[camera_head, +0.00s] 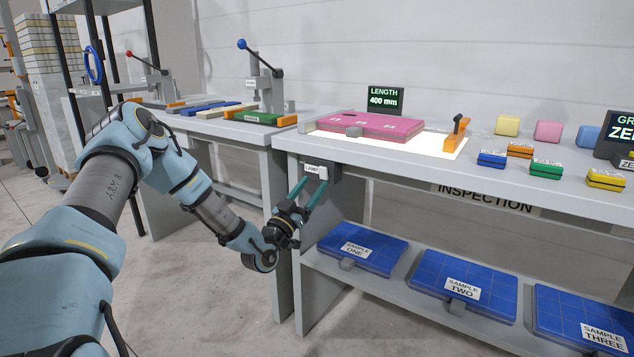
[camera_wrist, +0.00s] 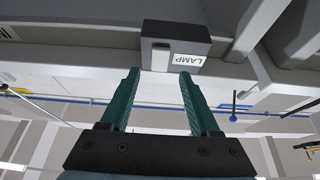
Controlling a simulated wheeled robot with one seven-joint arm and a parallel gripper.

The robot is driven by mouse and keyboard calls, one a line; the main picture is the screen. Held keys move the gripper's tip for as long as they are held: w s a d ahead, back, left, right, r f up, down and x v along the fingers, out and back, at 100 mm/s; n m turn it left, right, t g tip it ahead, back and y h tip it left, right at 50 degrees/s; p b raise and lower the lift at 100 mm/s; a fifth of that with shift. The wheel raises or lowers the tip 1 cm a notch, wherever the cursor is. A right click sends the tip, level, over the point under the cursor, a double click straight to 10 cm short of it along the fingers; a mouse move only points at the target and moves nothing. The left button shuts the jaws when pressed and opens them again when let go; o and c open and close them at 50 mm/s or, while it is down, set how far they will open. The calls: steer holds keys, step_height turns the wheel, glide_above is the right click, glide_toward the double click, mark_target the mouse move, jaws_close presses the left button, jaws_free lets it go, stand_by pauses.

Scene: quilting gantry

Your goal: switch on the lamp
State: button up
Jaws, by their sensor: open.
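The lamp's switch box (camera_head: 335,172) is a small dark grey box under the front edge of the inspection table, with a white "LAMP" label (camera_head: 316,170). In the wrist view the box (camera_wrist: 190,33) shows upside down, with a pale switch lever (camera_wrist: 160,58) beside the label. My gripper (camera_head: 312,184) is open, its two green fingers pointing up at the box. In the wrist view the gripper (camera_wrist: 160,74) has the lever lined up between its fingertips; I cannot tell whether they touch it. The light panel (camera_head: 449,142) on the table looks bright white.
A lower shelf (camera_head: 390,297) holds blue sample pads (camera_head: 362,249). A second table (camera_head: 215,127) stands at left. Open floor lies in front.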

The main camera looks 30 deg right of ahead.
steer(key=v, duration=0.7)
steer(key=shift+b, duration=0.45)
steer(key=shift+a, duration=0.1)
